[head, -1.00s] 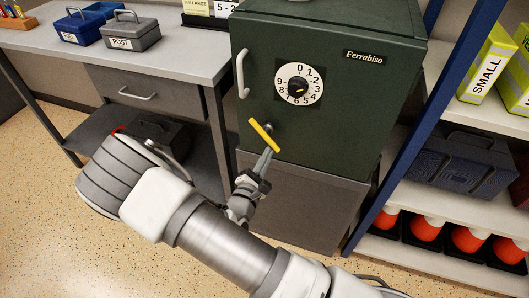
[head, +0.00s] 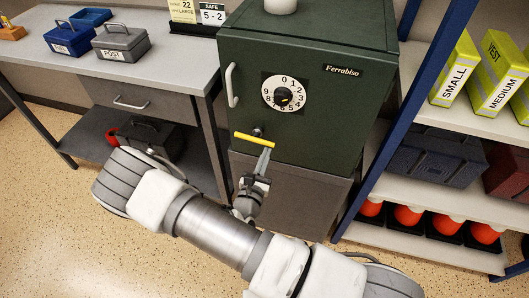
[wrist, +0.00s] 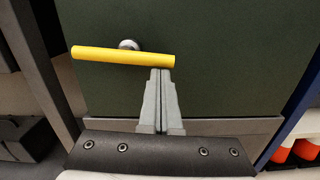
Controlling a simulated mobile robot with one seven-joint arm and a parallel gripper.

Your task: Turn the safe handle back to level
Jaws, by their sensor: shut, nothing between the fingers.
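The dark green safe (head: 330,115) has a yellow bar handle (head: 254,138) on a round grey spindle, below a white number dial (head: 284,93). In the wrist view the handle (wrist: 115,56) is close to level, its right end slightly lower than its left. My gripper (head: 267,147) is shut and empty, pointing up from below the handle's right end. In the wrist view the fingertips (wrist: 161,70) are right under that end and appear to touch it. The spindle is partly hidden behind the bar.
The safe stands on a grey cabinet (head: 290,190). On the left is a desk (head: 155,68) with cash boxes and a drawer handle. Speckled floor is open at left.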

